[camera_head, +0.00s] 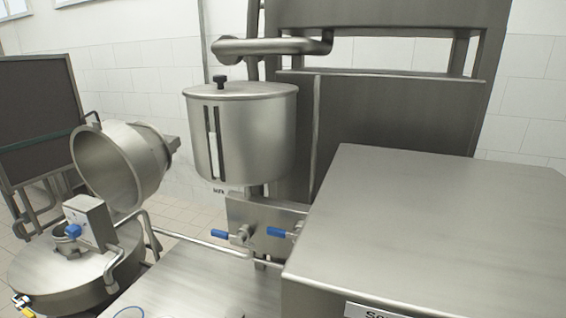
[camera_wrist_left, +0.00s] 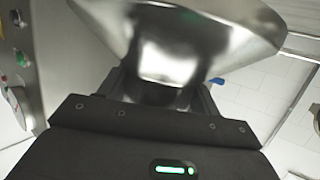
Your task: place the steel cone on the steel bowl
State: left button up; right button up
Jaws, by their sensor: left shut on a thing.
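A shiny flared steel piece, which looks like the steel cone (camera_wrist_left: 165,50), fills the top of the left wrist view. Its wide rim spreads to both sides and its narrower part points down toward my left gripper (camera_wrist_left: 162,92). The gripper's dark fingers are shut on that narrower part. In the head view, a round open steel vessel (camera_head: 118,165), possibly the steel bowl, is tilted with its mouth facing left. I cannot tell for sure that it is the bowl. Neither gripper shows in the head view.
A lidded steel cylinder (camera_head: 241,135) stands behind blue-handled valves (camera_head: 228,235). A large steel cabinet (camera_head: 430,220) takes up the right. A round steel drum (camera_head: 70,275) with a handle sits at lower left. A panel with buttons (camera_wrist_left: 18,55) shows in the left wrist view.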

pick_arm(q)
jog(key=r, duration=0.1)
jog(key=d+r, duration=0.1)
jog(key=d+r+m, duration=0.1)
jog(key=shift+w+d+g+h, duration=0.2)
jog(key=shift+w+g+h, duration=0.1)
jog(key=shift+g, duration=0.1)
jog(key=shift+w+d+r+b, duration=0.1)
jog(key=shift+w+r+b, duration=0.1)
jog(key=shift+r+b, duration=0.15)
